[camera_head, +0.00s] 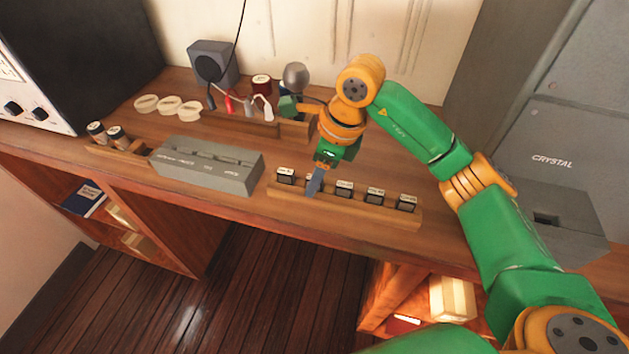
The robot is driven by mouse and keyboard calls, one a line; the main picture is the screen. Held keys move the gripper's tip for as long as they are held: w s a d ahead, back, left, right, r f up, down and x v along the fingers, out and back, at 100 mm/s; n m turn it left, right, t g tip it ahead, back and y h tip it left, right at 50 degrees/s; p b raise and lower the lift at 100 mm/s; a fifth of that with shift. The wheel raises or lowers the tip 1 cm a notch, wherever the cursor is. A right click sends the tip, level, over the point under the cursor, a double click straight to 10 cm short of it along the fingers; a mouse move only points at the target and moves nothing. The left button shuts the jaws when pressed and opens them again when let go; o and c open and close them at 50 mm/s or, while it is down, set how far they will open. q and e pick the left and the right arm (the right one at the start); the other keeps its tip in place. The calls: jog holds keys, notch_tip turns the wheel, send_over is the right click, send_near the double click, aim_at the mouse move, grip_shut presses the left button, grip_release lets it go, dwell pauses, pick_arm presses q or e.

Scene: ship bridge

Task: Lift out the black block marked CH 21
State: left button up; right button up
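A wooden rack (352,222) near the front edge of the desk holds a row of small black blocks with white labels. One block (285,176) stands at the left end. Others (344,190) (375,196) (407,204) stand to the right. The labels are too small to read, so I cannot tell which is CH 21. My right gripper (314,184) points down at the rack, between the left-end block and the middle one. Its fingers hide that slot, and I cannot tell whether they are open or hold a block. My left gripper is out of view.
A grey slotted box (207,165) lies left of the rack. A wooden holder with two cylinders (107,136) is further left. Pale discs (169,105), a dark speaker (212,62) and a round-headed grey object (296,76) stand behind. A grey box (553,215) is right.

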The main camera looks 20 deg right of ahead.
grip_shut()
jog(key=shift+r, duration=0.2)
notch_tip(320, 180, up, 3)
jog(key=shift+w+f, duration=0.1)
jog(key=s+a+r+b, duration=0.1)
jog(key=s+a+r, duration=0.1)
jog(key=s+r, duration=0.3)
jog(key=s+a+r+b, duration=0.2)
jog(key=s+r, duration=0.2)
jog(key=s, duration=0.4)
jog(key=shift+s+a+r, duration=0.15)
jog(key=shift+a+r, duration=0.1)
jog(key=shift+r, duration=0.15)
